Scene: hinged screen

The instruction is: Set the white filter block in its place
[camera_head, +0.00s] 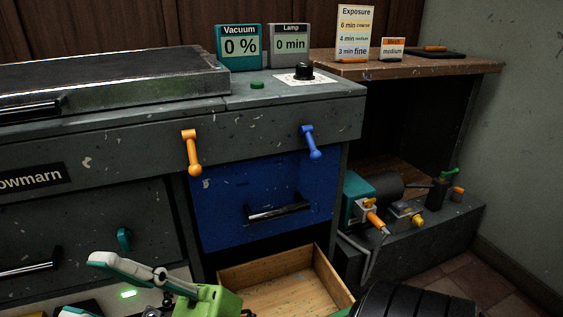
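I cannot pick out the white filter block for certain. A grey block with a yellow knob (405,213) sits on the low pump unit at the right, beside a teal motor housing (357,196) and an orange-handled part (375,220). My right gripper (88,285), green-bodied with pale, teal-tipped fingers, is at the bottom left. Its fingers point left and stand wide apart. The lower finger is cut by the frame edge. A pale surface with a lit green lamp (127,294) shows behind it. My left gripper is out of view.
A wooden drawer (285,285) stands open below the blue panel (265,200). An orange lever (191,153) and a blue lever (311,142) hang on the bench front. The vacuum display (239,47) reads 0 % and the lamp display (290,45) 0 min.

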